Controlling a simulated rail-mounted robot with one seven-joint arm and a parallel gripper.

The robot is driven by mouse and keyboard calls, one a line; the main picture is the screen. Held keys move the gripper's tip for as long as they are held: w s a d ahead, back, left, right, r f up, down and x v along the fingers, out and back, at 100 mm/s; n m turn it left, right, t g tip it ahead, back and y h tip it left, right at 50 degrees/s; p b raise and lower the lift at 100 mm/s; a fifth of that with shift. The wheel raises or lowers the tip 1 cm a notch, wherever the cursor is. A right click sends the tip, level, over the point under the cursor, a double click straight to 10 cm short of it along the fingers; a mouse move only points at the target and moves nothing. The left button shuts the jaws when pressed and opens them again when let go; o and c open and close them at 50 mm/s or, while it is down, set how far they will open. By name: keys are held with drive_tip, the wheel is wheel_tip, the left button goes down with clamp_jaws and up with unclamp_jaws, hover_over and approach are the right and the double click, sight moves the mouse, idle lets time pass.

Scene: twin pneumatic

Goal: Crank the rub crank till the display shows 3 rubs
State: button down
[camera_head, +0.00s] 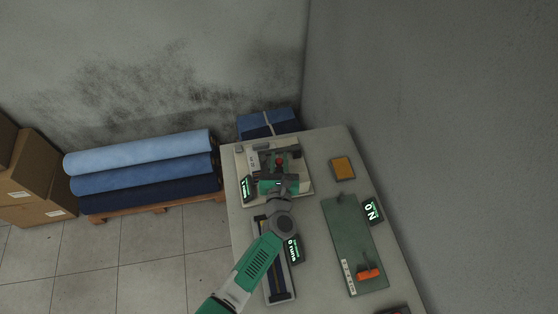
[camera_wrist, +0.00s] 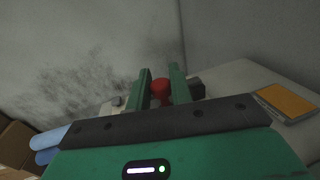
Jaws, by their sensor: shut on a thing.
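The rub crank's red knob (camera_head: 281,160) stands on a pale-based device (camera_head: 305,196) at the far end of the table. In the wrist view the red knob (camera_wrist: 160,91) sits between the two green fingers of my gripper (camera_wrist: 161,85), which is shut on it. In the head view my gripper (camera_head: 281,172) reaches over the device from the front and hides part of it. A small display (camera_head: 246,188) with green text stands at the device's left front; its text is too small to read surely. The crank's arm is mostly hidden.
A display reading "0 runs" (camera_head: 293,250) stands beside a dark-slotted tray under my arm. To the right are a green board (camera_head: 345,235) with an orange handle (camera_head: 369,273), a "0 N" display (camera_head: 372,210) and a yellow pad (camera_head: 342,168). The wall is close on the right.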

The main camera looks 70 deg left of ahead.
drive_tip(key=m+t+b, duration=0.1)
drive_tip(key=t+h+b, duration=0.1)
drive_tip(key=b, duration=0.1)
drive_tip(key=f+m+t+h+b, duration=0.1)
drive_tip(key=shift+w+a+m+b, duration=0.15)
drive_tip(key=shift+w+m+b, duration=0.15)
drive_tip(key=shift+w+b, duration=0.1)
drive_tip(key=t+b, duration=0.1)
drive_tip(key=m+t+h+b, duration=0.1)
drive_tip(key=b, duration=0.1)
drive_tip(key=shift+w+a+r+m+h, duration=0.1)
drive_tip(key=shift+w+r+m+h, duration=0.05)
drive_tip(key=shift+w+m+h, duration=0.2)
drive_tip(key=shift+w+d+r+m+t+h+b, duration=0.1)
drive_tip(key=shift+w+d+m+t+h+b, duration=0.2)
drive_tip(key=shift+w+m+t+h+b, duration=1.05)
drive_tip(key=shift+s+d+r+m+t+h+b, duration=0.1)
drive_tip(key=shift+d+m+t+h+b, duration=0.3)
drive_tip(key=shift+m+h+b, duration=2.05)
drive_tip(key=shift+w+d+r+m+t+h+b, duration=0.15)
drive_tip(key=shift+w+m+t+h+b, duration=0.65)
drive_tip(key=shift+h+b, duration=2.15)
drive_tip(key=shift+s+f+t, duration=0.1)
drive_tip(key=shift+s+t, duration=0.1)
drive_tip(key=shift+t, duration=0.05)
drive_tip(key=c, duration=1.3)
unclamp_jaws()
